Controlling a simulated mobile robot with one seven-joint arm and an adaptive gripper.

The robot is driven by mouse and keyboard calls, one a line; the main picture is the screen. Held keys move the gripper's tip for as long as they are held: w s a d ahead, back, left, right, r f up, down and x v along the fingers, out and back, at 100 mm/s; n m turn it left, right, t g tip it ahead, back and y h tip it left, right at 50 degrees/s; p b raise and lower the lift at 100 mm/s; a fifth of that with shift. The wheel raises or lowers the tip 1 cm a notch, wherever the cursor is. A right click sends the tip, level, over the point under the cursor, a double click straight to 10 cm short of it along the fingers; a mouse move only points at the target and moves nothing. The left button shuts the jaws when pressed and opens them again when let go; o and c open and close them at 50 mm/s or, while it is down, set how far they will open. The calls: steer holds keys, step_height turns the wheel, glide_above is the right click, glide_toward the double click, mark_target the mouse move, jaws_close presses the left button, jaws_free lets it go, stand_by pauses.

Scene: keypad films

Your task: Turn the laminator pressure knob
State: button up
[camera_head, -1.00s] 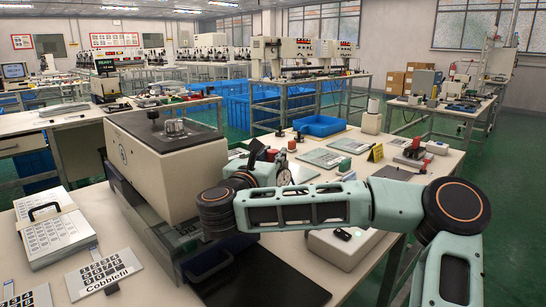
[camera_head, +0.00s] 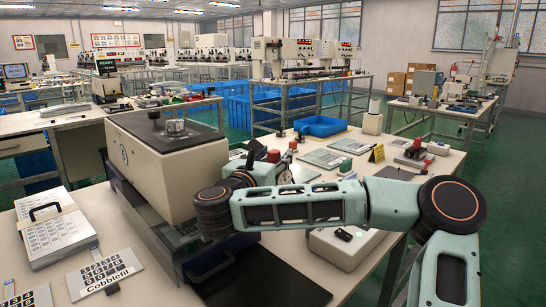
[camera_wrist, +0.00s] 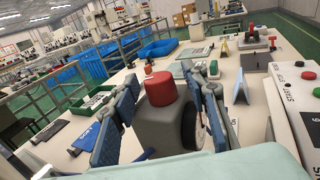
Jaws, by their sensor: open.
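The laminator appears to be the cream machine (camera_head: 175,165) with a dark top, at the left of the bench in the head view. My gripper (camera_wrist: 170,82) is open, with blue fingers spread left and right in the wrist view. A dark grey body with a red cap (camera_wrist: 160,88) shows between the fingers; its depth relative to the fingertips is unclear. In the head view my gripper is mostly hidden beside the laminator.
A keypad film labelled Cobblefil (camera_head: 104,273) and a clipped stack of films (camera_head: 55,230) lie left. A dark mat (camera_head: 265,275) lies in front. A blue tray (camera_head: 320,126) and a yellow sign (camera_head: 376,153) stand behind.

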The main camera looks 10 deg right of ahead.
steer(key=shift+v, duration=6.05)
steer(key=shift+a+f, duration=0.1)
